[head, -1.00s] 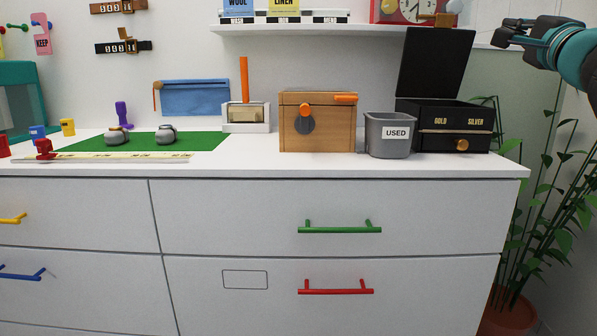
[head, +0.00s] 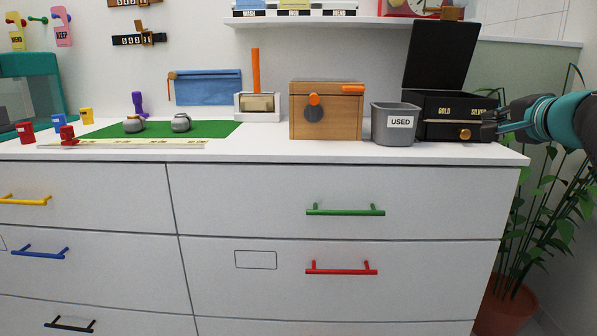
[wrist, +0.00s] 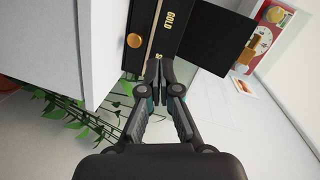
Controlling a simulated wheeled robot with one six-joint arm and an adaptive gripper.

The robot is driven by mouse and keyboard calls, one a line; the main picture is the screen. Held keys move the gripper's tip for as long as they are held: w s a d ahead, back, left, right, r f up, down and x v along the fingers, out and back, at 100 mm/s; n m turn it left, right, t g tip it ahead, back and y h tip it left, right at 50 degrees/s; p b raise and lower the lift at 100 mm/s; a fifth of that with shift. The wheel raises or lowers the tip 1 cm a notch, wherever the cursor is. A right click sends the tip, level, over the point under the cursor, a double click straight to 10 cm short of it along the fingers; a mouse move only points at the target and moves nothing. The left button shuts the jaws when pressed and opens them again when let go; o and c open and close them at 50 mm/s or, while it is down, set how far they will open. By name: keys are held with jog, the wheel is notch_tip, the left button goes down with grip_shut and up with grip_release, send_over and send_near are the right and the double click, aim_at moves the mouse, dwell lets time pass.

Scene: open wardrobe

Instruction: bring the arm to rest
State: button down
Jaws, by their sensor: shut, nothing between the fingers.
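My gripper (head: 492,127) is at the right side of the head view, in front of the right end of the black box (head: 437,131) marked GOLD and SILVER. In the wrist view my gripper (wrist: 158,80) has its fingers together and empty. The black box (wrist: 192,38) with its raised lid fills the upper part of that view, just beyond the fingertips. I cannot tell whether the fingertips touch it.
A grey USED bin (head: 396,127) and a wooden box (head: 326,122) stand left of the black box on the white dresser (head: 260,151). A leafy plant (head: 512,250) stands right of the dresser, below my arm. The dresser's front side is clear.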

jog(key=s+a+f+n+g+p, duration=0.1)
jog(key=s+a+f+n+g, duration=0.2)
jog(key=f, duration=0.4)
jog(key=s+a+f+n+g+p, duration=0.1)
jog(key=s+a+f+n+g, duration=0.1)
jog(key=s+a+f, duration=0.4)
jog(key=s+a+f+n+g, duration=0.2)
jog(key=s+a+f+g, duration=0.15)
jog(key=f, duration=0.45)
jog(key=s+a+f+n+p, duration=0.1)
jog(key=s+a+n, duration=0.1)
jog(key=s+a, duration=0.1)
jog(key=s+a+f+n+g+p, duration=0.1)
jog(key=s+a+f+n, duration=0.1)
jog(key=s, duration=0.4)
jog(key=s+a+f+n+g+p, duration=0.1)
jog(key=s+a+f+n+p, duration=0.1)
jog(key=s+a+n, duration=0.1)
jog(key=shift+s+a+f+h, duration=0.3)
jog(key=shift+s+a, duration=0.35)
jog(key=shift+s, duration=0.55)
